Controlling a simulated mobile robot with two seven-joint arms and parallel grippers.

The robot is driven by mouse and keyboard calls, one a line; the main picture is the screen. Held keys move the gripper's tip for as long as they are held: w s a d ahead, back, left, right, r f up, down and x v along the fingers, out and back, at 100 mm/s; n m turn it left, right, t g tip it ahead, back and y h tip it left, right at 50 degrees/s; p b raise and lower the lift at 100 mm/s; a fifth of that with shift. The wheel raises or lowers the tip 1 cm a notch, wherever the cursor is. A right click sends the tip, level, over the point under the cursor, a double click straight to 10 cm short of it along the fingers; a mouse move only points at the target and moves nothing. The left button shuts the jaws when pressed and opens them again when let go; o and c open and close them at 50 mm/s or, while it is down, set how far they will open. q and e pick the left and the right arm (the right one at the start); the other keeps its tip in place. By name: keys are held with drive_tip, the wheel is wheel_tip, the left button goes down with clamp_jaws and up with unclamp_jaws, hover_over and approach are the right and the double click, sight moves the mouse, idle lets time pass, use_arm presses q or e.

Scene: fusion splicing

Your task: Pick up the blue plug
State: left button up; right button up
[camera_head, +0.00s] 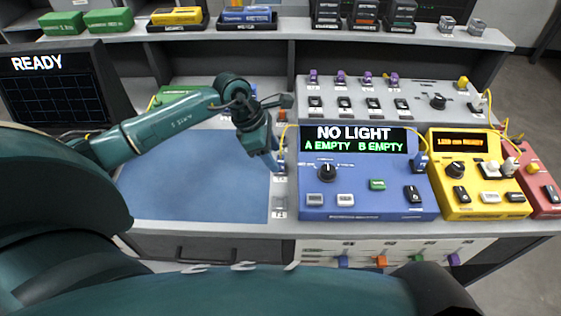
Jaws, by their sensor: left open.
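My left gripper (271,161) reaches in from the left and points down at the right edge of the blue mat, its jaws open. A small blue plug (281,166) with a yellow cable stands in a grey holder just right of the fingertips; the fingers partly cover it, and I cannot tell whether they touch it. Another blue plug (420,160) sits at the right side of the blue meter (350,205), also with a yellow cable. The meter's screen reads "NO LIGHT" and "A EMPTY B EMPTY". My right gripper is not in view.
The blue mat (180,195) is mostly clear. A yellow device (472,200) and a red one (545,190) stand right of the meter. A grey panel with purple caps (390,100) is behind. A monitor (60,85) reads "READY". Boxes line the shelf (280,28).

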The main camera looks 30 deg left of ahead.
sight(280, 158)
use_arm(q)
drive_tip(key=shift+w+d+f, duration=0.3)
drive_tip(key=shift+d+f, duration=0.05)
drive_tip(key=shift+f, duration=0.2)
drive_tip(key=shift+w+d+f, duration=0.3)
drive_tip(key=shift+d+f, duration=0.05)
drive_tip(key=shift+f, duration=0.2)
drive_tip(key=shift+d+f, duration=0.1)
drive_tip(key=shift+f, duration=0.4)
drive_tip(key=c, duration=1.1)
